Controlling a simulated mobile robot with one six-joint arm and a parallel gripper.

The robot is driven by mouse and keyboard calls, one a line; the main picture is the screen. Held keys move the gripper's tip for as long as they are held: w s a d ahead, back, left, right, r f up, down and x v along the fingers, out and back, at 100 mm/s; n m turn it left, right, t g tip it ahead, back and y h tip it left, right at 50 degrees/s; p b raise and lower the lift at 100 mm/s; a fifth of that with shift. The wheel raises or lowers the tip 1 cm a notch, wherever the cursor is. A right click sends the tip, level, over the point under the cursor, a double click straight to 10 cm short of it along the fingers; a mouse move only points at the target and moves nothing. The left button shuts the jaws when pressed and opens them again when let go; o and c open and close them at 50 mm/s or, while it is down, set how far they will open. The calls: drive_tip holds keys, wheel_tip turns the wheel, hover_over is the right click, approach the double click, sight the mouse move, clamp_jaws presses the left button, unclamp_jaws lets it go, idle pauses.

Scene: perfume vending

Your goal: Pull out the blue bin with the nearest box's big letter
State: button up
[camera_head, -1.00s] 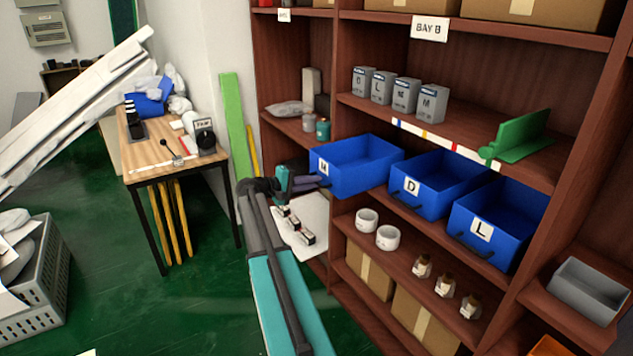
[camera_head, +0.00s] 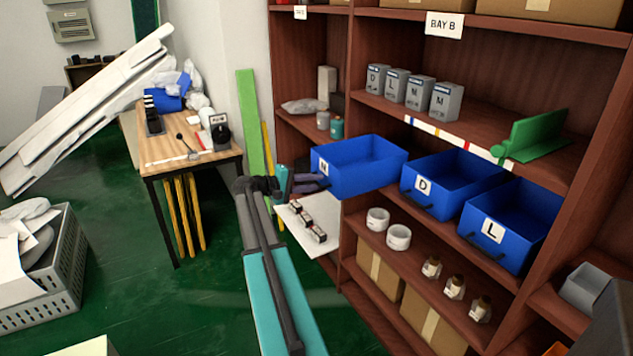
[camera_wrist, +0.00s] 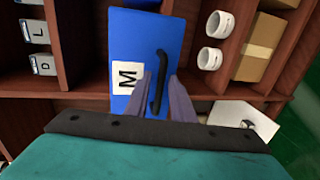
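Grey boxes with big letters stand in a row on the upper shelf. The nearest (camera_head: 444,101) reads M. Three blue bins sit below. The left blue bin (camera_head: 362,166) juts well out of the shelf; its label looks like M in the wrist view (camera_wrist: 145,40). The D bin (camera_head: 452,180) and L bin (camera_head: 512,226) sit further in. My gripper (camera_head: 318,184) is at the left bin's front. In the wrist view its fingers (camera_wrist: 161,85) are on both sides of the dark handle (camera_wrist: 158,82) and look closed on it.
White cups (camera_head: 398,237) and small bottles (camera_head: 454,287) stand on the shelf below. A white board with small boxes (camera_head: 312,229) is below my gripper. A green object (camera_head: 535,137) lies on the upper shelf. A wooden table (camera_head: 190,158) and grey basket (camera_head: 60,290) stand left; green floor between is open.

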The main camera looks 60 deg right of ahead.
drive_tip(key=shift+o, duration=0.2)
drive_tip(key=shift+w, duration=0.1)
drive_tip(key=shift+w+a+r, duration=0.1)
drive_tip(key=shift+w+a, duration=0.1)
drive_tip(key=shift+a, duration=0.05)
drive_tip(key=b+v, duration=0.1)
drive_tip(key=v, duration=1.2)
drive_tip(key=shift+b, duration=0.3)
drive_tip(key=shift+a, duration=0.1)
